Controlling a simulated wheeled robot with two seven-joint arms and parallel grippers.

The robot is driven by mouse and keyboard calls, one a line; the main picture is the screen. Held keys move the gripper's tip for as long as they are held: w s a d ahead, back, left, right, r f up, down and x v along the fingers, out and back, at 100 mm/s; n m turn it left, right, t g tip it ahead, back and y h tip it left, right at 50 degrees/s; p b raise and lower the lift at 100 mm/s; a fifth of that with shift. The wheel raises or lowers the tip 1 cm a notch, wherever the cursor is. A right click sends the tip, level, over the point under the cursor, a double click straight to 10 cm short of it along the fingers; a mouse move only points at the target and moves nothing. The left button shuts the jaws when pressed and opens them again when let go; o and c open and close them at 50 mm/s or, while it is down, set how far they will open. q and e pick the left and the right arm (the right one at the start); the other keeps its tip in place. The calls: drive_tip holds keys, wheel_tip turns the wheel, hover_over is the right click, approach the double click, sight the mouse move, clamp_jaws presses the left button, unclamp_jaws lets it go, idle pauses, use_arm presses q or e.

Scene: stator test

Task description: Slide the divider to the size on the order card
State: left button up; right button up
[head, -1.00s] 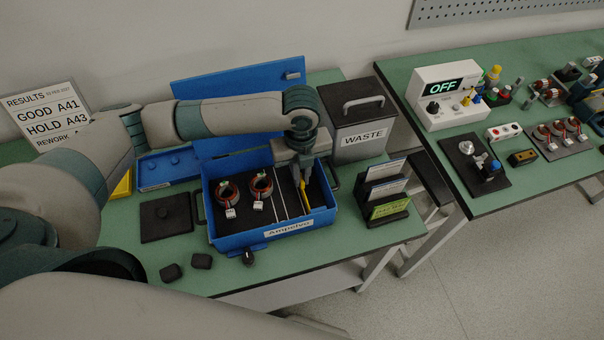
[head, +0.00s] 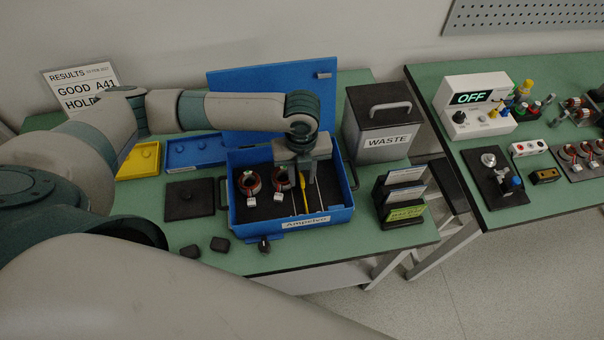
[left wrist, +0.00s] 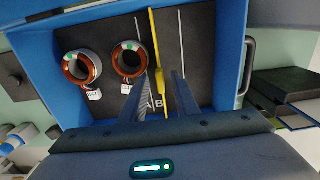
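The open blue box (head: 235,236) stands on the left table. The yellow divider (head: 304,201) stands across its dark floor, right of two copper-wound stators (head: 249,182) (head: 281,180). In the left wrist view, the divider (left wrist: 155,45) runs between two thin pale floor lines, with letters A and B near its lower end. My left gripper (left wrist: 161,78) has a finger on each side of the divider, with visible gaps, so it looks open. In the head view, the left gripper (head: 303,178) is inside the box. My right gripper is out of view. No order card is readable for certain.
A card rack (head: 381,205) with a green card in front stands right of the box. A waste bin (head: 370,120) is behind it. The blue lid (head: 225,95) stands up at the back.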

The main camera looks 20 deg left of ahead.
sight(301, 178)
use_arm(q)
drive_tip(key=shift+w+r, duration=0.1)
drive_tip(key=shift+r, duration=0.5)
wheel_tip(301, 178, up, 16)
drive_tip(key=b, duration=0.4)
drive_tip(key=shift+r, duration=0.15)
